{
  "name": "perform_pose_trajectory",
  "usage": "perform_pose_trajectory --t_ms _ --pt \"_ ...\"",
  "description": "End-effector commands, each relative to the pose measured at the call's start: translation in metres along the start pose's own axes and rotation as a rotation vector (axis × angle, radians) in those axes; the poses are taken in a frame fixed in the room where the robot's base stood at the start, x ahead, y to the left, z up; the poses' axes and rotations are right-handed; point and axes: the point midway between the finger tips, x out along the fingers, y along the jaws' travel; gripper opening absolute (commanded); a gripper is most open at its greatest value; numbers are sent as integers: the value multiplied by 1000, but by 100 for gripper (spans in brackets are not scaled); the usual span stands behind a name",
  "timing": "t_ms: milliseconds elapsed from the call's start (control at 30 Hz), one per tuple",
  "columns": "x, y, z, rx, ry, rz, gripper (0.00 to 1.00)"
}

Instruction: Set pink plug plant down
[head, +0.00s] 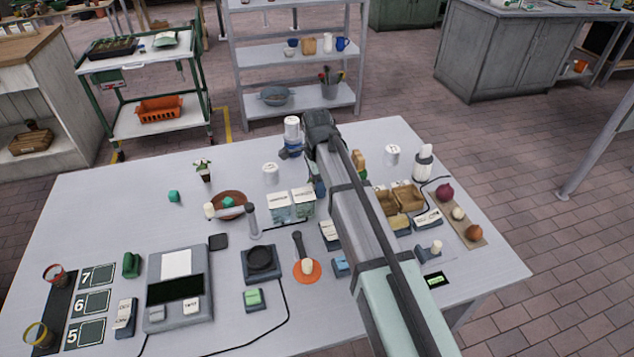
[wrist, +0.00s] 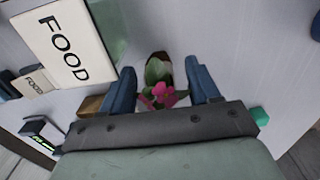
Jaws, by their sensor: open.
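In the wrist view the pink plug plant (wrist: 163,96) shows a bright pink flower, green leaves and a dark root plug. It sits between the two blue fingers of my gripper (wrist: 159,82). The fingers are spread, with a gap on each side of the plant. Pale grey surface shows around it; I cannot tell exactly how its base rests. In the head view my arm reaches across the table (head: 130,215), and I cannot make out the pink plant there.
A white panel marked FOOD (wrist: 65,45) stands close left of the fingers in the wrist view. A teal block (wrist: 260,116) is to the right. In the head view, a small potted plant (head: 204,171) and a brown dish (head: 240,198) stand left of the arm.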

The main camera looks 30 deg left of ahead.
Motion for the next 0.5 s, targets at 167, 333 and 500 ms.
perform_pose_trajectory --t_ms 167,333,500 --pt "-5 0 0 0 0 -1 61" --pt "-25 -1 0 0 0 -2 61" --pt "-55 -1 0 0 0 -2 61"
